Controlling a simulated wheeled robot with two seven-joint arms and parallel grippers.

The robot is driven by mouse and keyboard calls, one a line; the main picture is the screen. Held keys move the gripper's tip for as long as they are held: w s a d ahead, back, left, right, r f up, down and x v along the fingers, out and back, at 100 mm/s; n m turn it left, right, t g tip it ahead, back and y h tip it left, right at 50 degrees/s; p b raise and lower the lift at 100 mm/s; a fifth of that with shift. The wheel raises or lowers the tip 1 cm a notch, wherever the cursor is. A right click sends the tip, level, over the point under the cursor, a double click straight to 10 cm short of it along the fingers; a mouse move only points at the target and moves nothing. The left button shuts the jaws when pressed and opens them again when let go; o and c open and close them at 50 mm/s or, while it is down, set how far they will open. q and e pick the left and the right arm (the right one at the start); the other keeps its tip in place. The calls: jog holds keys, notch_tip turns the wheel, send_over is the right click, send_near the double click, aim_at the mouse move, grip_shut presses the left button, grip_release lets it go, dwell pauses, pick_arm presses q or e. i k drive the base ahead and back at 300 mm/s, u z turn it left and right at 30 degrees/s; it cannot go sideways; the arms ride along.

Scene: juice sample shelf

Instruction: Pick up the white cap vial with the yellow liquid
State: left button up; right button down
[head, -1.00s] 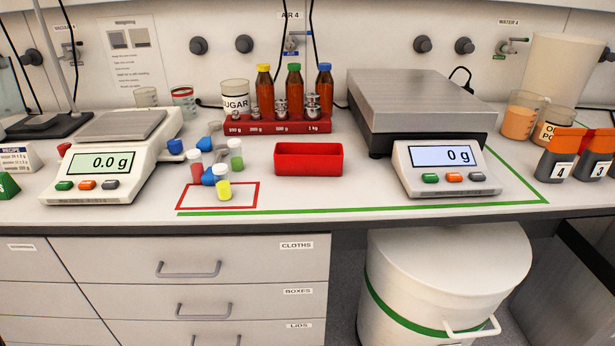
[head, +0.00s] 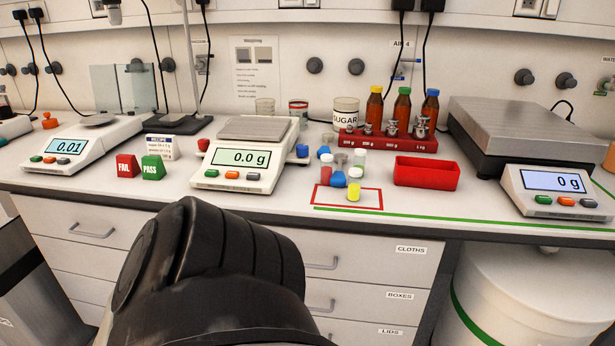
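The white cap vial with yellow liquid (head: 354,192) is in the head view, right of the middle. It stands inside the red outlined rectangle on the bench, at the front of a small cluster of vials. A vial with red liquid (head: 326,174) and a blue-topped or blue item (head: 338,180) are close to its left. A white-capped vial with green liquid (head: 359,163) stands just behind it. A black arm link of mine fills the lower middle of the view, in front of the drawers. Neither of my grippers shows in the frame.
A balance reading 0.0 g (head: 239,180) stands left of the vials. A red tray (head: 427,185) lies to their right, with a red weight rack (head: 388,143) and brown bottles behind. FAIL (head: 127,166) and PASS (head: 153,168) blocks stand further left. Bench front is largely clear.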

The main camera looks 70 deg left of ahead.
aim_at(355, 179)
jog(key=z, duration=0.05)
jog(key=k, duration=0.45)
jog(key=u, duration=1.05)
